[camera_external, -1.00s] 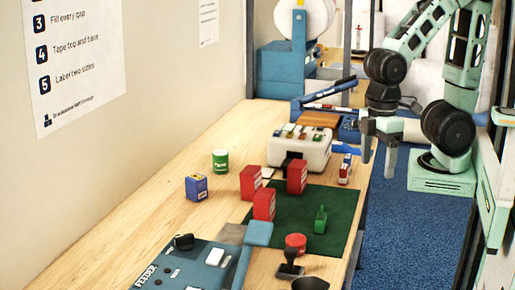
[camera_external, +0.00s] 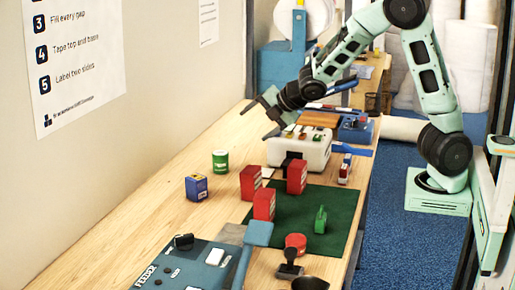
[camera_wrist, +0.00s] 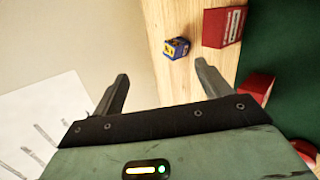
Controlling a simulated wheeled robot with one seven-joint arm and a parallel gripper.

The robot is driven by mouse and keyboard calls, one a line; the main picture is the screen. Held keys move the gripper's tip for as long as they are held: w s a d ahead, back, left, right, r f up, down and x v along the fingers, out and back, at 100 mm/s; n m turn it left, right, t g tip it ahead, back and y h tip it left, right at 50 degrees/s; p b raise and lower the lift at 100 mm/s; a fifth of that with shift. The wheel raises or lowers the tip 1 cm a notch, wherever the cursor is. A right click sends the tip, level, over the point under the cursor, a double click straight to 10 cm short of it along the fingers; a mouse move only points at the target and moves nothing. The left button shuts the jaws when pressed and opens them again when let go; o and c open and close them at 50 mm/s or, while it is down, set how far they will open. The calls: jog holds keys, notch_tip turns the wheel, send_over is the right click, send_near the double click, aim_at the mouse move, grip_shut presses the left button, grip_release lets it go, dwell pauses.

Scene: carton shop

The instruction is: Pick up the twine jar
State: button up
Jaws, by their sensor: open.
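A small green jar with a pale top and white marking (camera_external: 220,160) stands upright on the wooden table, left of the red boxes; it looks like the twine jar, but its label is too small to read. My gripper (camera_external: 254,125) is open and empty, above the table behind the jar and left of the white machine. The gripper also shows in the wrist view (camera_wrist: 161,72), with nothing between its fingers. I do not see the jar in the wrist view.
A blue box (camera_external: 196,187) stands front-left of the jar. Red boxes (camera_external: 250,182) stand right of it, by a green mat (camera_external: 335,208). A white machine (camera_external: 318,152) is behind. The wall (camera_external: 150,120) borders the table's left side.

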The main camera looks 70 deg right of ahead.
jog(key=w+d+r+n+t+b, duration=0.2)
jog(key=d+r+n, duration=0.1)
jog(key=d+n, duration=0.5)
jog(key=w+d+r+n+t+b, duration=0.1)
jog(key=d+r+n+t+b, duration=0.1)
jog(key=d+n, duration=0.6)
jog(key=n, duration=0.1)
send_near(223, 157)
jog(key=p+x, duration=0.1)
jog(key=x, duration=0.1)
jog(key=d+p+x, duration=0.1)
jog(key=x, duration=0.2)
jog(key=p+x, duration=0.1)
jog(key=x, duration=0.1)
jog(key=shift+d+f, duration=0.3)
jog(key=shift+f, duration=0.2)
jog(key=x, duration=0.1)
jog(key=p+x, duration=0.2)
jog(key=shift+w+d, duration=0.3)
jog(key=shift+w, duration=0.05)
jog(key=shift+w+f, duration=0.3)
jog(key=shift+w, duration=0.3)
jog(key=c, duration=1.1)
